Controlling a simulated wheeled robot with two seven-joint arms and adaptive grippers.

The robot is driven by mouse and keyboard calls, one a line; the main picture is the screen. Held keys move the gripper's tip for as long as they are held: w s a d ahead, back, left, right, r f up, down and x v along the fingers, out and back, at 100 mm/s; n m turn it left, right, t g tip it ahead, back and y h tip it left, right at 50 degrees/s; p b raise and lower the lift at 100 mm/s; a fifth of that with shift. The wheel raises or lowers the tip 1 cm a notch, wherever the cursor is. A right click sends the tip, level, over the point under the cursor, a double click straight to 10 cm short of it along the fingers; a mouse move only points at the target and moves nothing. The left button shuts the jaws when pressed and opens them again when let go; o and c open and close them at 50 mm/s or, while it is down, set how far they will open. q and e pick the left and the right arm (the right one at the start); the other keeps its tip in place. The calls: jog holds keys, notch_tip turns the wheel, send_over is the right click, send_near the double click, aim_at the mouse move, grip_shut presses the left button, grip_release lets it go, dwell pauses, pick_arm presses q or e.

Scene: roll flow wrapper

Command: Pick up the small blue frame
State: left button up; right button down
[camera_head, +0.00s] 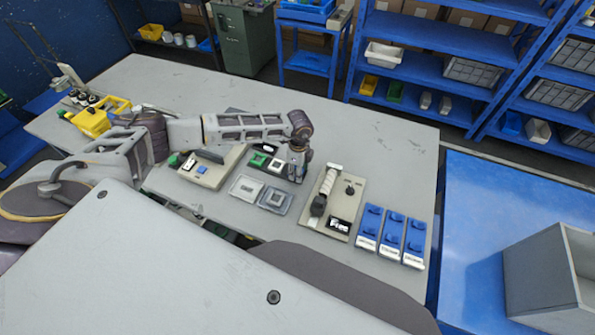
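A small blue piece (202,170) lies on a beige board (222,171) on the grey table, left of centre; at this size I cannot tell whether it is a frame. A dark board to its right carries a green frame (258,160) and a whitish square piece (277,165). My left arm reaches in from the left, and my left gripper (296,172) points down at the right end of the dark board, right of the whitish piece. Its fingertips are too small to show whether they are open or touching anything. My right gripper is not in view.
Two grey trays (246,188) with square pieces lie in front of the dark board. A beige board with a white roll (326,185) and several blue bins (391,238) stand to the right. A yellow bin (90,122) is at the left. The table's back right is clear.

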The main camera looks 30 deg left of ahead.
pick_arm(q)
notch_tip(320, 180, up, 10)
jog(key=b, duration=0.1)
dwell(0.5)
